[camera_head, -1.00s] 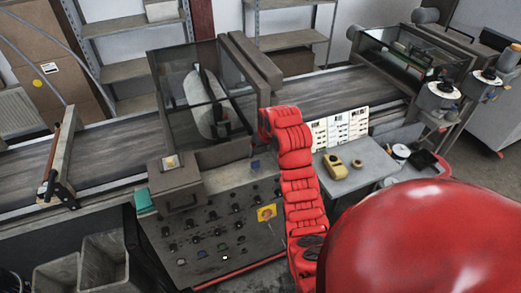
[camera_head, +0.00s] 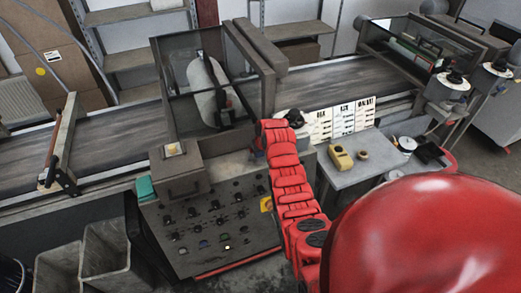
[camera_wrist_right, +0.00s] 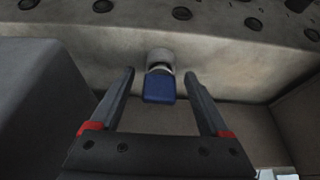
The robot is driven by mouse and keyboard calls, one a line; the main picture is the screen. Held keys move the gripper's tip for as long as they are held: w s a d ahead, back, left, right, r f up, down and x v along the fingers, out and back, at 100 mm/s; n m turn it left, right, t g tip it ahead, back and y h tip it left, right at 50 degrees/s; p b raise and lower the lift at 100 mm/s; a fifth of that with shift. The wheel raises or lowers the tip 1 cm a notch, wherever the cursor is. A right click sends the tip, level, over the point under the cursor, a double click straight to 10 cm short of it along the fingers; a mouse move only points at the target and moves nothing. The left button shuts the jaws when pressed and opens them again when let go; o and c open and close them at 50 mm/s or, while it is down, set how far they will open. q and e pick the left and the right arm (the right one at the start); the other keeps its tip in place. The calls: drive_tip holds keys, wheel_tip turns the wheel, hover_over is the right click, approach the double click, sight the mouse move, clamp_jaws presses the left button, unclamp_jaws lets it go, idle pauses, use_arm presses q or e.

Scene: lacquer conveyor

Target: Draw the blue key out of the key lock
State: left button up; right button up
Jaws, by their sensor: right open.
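The blue key (camera_wrist_right: 160,88) sits in the round grey key lock (camera_wrist_right: 160,57) on a pale panel face in the right wrist view. Only its flat blue head shows. My right gripper (camera_wrist_right: 160,76) is open, with one finger on each side of the key and a clear gap on both sides. It does not grip the key. In the head view my red right arm reaches up to the control panel's right edge, and I cannot make out the fingers or the key there. My left gripper is not in view.
The control panel (camera_head: 196,222) with several knobs lies left of my arm. A glass-sided housing (camera_head: 160,95) stands over the conveyor (camera_head: 105,142) behind it. A grey side table (camera_head: 345,178) with a yellow object (camera_head: 340,157) is right. Dark walls flank my gripper closely.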

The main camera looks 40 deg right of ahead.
drive_tip(key=shift+f, duration=0.25)
drive_tip(key=shift+c, duration=0.2)
drive_tip(key=c, duration=1.2)
drive_tip(key=o, duration=1.2)
drive_tip(key=shift+o, duration=0.2)
drive_tip(key=shift+s+r+b, duration=0.15)
drive_tip(key=shift+r+b, duration=0.25)
drive_tip(key=shift+r, duration=0.3)
drive_tip(key=p+v, duration=0.5)
drive_tip(key=v, duration=1.1)
